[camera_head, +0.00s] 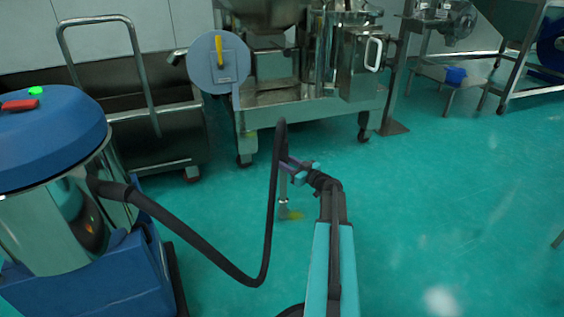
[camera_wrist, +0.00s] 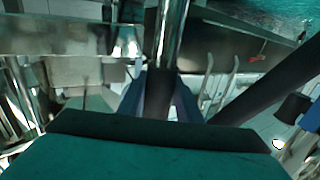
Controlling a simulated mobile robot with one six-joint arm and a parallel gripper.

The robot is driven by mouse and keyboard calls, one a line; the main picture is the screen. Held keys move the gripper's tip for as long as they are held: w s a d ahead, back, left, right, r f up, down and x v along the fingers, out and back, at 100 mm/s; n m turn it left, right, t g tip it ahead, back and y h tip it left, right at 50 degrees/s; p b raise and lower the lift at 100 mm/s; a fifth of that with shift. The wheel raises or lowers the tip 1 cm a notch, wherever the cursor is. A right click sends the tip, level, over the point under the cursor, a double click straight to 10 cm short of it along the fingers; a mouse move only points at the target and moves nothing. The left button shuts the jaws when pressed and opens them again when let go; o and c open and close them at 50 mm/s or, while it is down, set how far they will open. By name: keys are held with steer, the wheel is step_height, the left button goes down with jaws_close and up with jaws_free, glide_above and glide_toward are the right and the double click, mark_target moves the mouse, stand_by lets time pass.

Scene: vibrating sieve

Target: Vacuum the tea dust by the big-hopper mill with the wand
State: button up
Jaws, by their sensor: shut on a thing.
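My gripper (camera_head: 300,170) is shut on the wand, at its dark handle (camera_wrist: 158,92) between the two blue fingers. The wand's steel tube (camera_head: 283,188) hangs down near upright in the head view. Its lower end is at or just above a small yellow-brown patch, which looks like the tea dust (camera_head: 295,215), on the green floor. I cannot tell whether the nozzle touches the floor. A steel mill with a large hopper (camera_head: 270,14) stands just behind. The black hose (camera_head: 230,272) loops from the wand's top to the vacuum (camera_head: 52,140) at left.
The vacuum has a blue lid with a red switch (camera_head: 20,105) and a green light. A steel cart (camera_head: 150,155) stands behind it. The mill's frame (camera_head: 310,108) is on castors. A blue tub (camera_head: 455,76) sits at back right. The floor at right is mostly clear.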

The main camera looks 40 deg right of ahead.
steer(key=shift+s+d+r, duration=0.1)
steer(key=shift+s+d, duration=0.4)
steer(key=shift+d, duration=0.3)
steer(key=shift+s+d+f, duration=0.1)
steer(key=shift+s+d, duration=0.4)
steer(key=shift+d, duration=0.35)
steer(key=shift+s+d+r, duration=0.1)
steer(key=shift+s+d, duration=0.4)
steer(key=shift+d, duration=0.3)
step_height(320, 180, up, 7)
stand_by(0.5)
stand_by(0.3)
step_height(320, 180, up, 7)
steer(key=p, duration=0.7)
steer(key=shift+w+r+p, duration=0.15)
steer(key=shift+r+p, duration=0.05)
steer(key=shift+p, duration=0.1)
